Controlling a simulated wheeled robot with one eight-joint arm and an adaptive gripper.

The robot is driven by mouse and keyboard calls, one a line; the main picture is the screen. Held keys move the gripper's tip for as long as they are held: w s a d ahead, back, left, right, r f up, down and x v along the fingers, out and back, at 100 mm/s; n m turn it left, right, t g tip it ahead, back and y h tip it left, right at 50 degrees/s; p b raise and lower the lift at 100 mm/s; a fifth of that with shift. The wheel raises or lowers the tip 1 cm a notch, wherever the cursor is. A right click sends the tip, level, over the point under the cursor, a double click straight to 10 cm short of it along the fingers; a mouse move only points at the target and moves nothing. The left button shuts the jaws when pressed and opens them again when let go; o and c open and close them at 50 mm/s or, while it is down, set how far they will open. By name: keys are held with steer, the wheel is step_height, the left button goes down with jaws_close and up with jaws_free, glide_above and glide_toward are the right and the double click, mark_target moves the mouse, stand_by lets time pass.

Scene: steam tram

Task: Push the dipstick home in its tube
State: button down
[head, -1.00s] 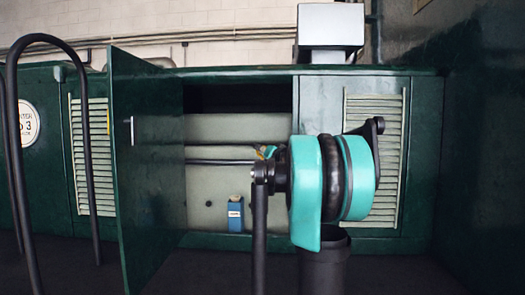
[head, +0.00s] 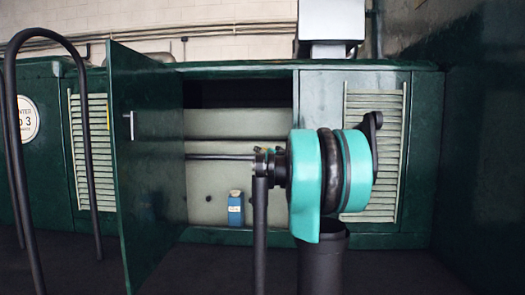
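The dipstick and its tube cannot be made out in this view. The open compartment (head: 215,125) stands in the green casing, with a dark horizontal bar (head: 218,157) across its pale inside wall. My teal and black arm covers the right part of the opening. A small dark, partly bluish piece shows just left of the arm's joint, too small to identify. My gripper is not clearly visible, so its fingers and anything in them cannot be seen.
A dark green door (head: 148,165) stands open on the left of the compartment. A blue container (head: 236,209) stands on the compartment floor. Louvred panels flank it on the left (head: 88,150) and right (head: 385,130). A black curved handrail (head: 25,190) is at far left.

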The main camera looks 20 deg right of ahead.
mark_target(262, 170)
steer(key=shift+f, duration=6.75)
steer(key=c, duration=0.9)
jaws_free()
steer(key=shift+o, duration=0.2)
steer(key=o, duration=0.5)
steer(key=shift+r, duration=0.1)
steer(key=shift+r, duration=2.85)
